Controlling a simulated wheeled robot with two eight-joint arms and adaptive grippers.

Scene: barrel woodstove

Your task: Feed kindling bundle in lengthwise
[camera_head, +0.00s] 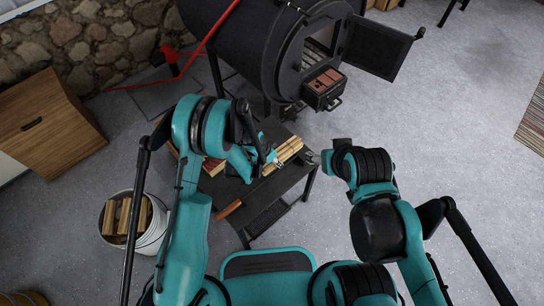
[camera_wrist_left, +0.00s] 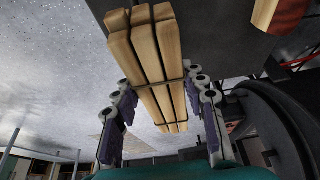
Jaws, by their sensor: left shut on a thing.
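The kindling bundle (camera_head: 290,149) is several pale sticks tied with dark bands. My left gripper (camera_head: 268,160) is shut on it above the dark side table. In the left wrist view the bundle (camera_wrist_left: 150,60) lies lengthwise between the two fingers (camera_wrist_left: 160,112), one on each side, with its stick ends pointing away. The black barrel woodstove (camera_head: 260,45) stands beyond the table. Its door (camera_head: 377,48) is swung open to the right, and the firebox opening (camera_head: 319,42) shows. My right gripper (camera_head: 313,157) is near the table's right edge, apart from the bundle; its fingers are too small to judge.
A box with reddish blocks (camera_head: 323,88) sticks out below the stove opening. A white bucket of logs (camera_head: 150,235) and a wooden cabinet (camera_head: 45,135) stand left.

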